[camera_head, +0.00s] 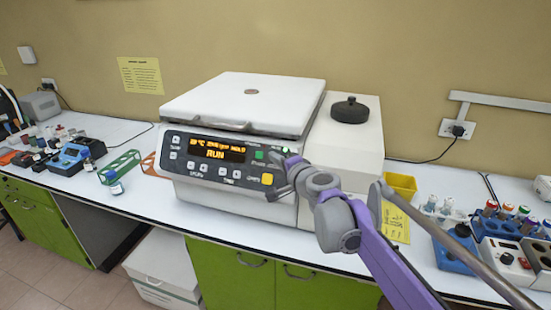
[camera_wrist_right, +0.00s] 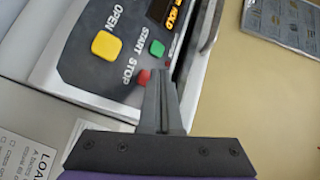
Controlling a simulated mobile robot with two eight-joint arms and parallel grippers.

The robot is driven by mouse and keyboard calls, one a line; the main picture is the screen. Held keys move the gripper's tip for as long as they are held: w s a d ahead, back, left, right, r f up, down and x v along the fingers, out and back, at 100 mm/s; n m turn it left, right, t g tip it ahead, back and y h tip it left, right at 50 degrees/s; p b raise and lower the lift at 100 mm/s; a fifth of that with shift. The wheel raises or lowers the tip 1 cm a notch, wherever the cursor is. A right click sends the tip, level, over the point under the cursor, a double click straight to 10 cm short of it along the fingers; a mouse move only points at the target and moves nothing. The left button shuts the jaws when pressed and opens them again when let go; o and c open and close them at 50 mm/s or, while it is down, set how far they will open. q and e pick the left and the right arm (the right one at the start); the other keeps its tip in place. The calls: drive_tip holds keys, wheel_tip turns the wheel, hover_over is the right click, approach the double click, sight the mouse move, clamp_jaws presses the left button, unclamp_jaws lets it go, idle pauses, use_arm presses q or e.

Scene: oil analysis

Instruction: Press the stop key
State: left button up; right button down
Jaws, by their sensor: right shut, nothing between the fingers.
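The white centrifuge (camera_head: 245,100) stands on the bench with its lid shut. In the right wrist view the red stop key (camera_wrist_right: 143,76) sits beside the STOP label, below the green start key (camera_wrist_right: 157,48) and near the yellow open key (camera_wrist_right: 106,45). My right gripper (camera_head: 277,160) is shut and empty at the panel's right end. Its fingertips (camera_wrist_right: 159,74) are right at the red key and overlap its edge; I cannot tell whether they touch. My left gripper is out of view.
Green racks and small devices (camera_head: 76,157) are at the left. A black knob (camera_head: 349,110) tops the centrifuge's right part.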

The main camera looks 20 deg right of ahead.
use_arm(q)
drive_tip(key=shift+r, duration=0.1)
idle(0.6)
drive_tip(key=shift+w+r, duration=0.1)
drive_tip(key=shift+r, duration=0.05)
use_arm(e)
drive_tip(key=shift+w+d+f, duration=0.2)
drive_tip(key=shift+w+f, duration=0.05)
drive_tip(key=shift+w, duration=0.1)
use_arm(q)
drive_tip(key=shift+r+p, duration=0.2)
drive_tip(key=shift+p, duration=0.1)
use_arm(e)
drive_tip(key=shift+w+d+f, duration=0.2)
drive_tip(key=shift+w, duration=0.05)
idle(0.5)
drive_tip(key=shift+s+a+r+p, duration=0.35)
drive_tip(key=shift+s+r, duration=0.15)
drive_tip(key=shift+s, duration=0.05)
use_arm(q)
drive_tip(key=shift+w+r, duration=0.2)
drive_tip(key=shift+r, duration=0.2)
use_arm(e)
drive_tip(key=shift+s, duration=0.1)
